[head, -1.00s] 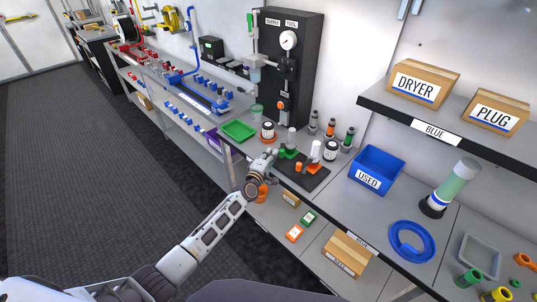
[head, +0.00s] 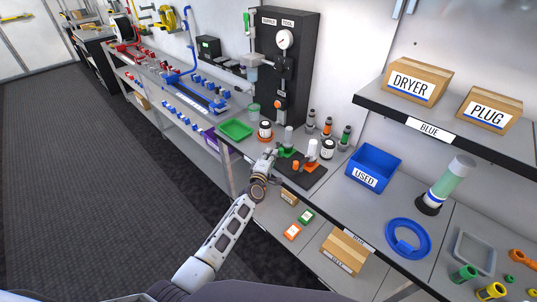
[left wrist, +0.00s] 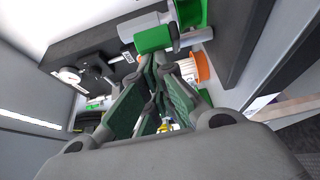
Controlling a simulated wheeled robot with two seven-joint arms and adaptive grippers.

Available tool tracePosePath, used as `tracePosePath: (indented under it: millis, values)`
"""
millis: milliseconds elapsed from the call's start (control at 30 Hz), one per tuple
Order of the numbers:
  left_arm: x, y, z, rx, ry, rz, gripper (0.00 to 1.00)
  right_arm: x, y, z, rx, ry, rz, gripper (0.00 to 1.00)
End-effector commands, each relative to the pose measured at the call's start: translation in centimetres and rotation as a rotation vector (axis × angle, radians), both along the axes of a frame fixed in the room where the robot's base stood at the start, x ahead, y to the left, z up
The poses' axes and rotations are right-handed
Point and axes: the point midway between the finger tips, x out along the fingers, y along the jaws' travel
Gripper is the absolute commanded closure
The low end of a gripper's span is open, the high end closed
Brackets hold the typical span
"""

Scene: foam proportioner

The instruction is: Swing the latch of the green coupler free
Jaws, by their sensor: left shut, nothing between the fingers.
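The green coupler (head: 285,153) sits on a dark mat (head: 313,179) on the bench, with a white cylinder above it. In the left wrist view a green part of it (left wrist: 152,40) shows just beyond my fingertips, with a grey metal bar beside it. My left gripper (head: 270,152) is shut and empty, at the coupler's near left side. Its fingers also show in the left wrist view (left wrist: 158,68). Whether they touch the latch, and how the latch stands, I cannot tell. My right gripper is not in view.
An orange coupler (head: 296,165) stands close on the right on the same mat. A green tray (head: 236,130) and a white jar (head: 265,129) lie behind to the left. The black tool panel (head: 291,60) rises behind. A blue bin (head: 374,166) stands to the right.

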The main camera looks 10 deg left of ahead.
Motion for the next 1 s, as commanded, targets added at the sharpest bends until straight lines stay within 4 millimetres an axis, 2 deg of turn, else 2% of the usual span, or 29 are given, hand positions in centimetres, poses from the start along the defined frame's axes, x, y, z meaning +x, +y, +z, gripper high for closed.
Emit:
tracePosePath:
  millis: [500, 1000]
  values:
    - [-0.3, -3.1, -0.1, -0.002, 0.0, -0.017, 1.0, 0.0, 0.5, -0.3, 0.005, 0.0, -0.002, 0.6]
    - [-0.3, -3.8, 0.0, -0.001, 0.0, -0.017, 1.0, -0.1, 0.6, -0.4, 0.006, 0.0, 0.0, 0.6]
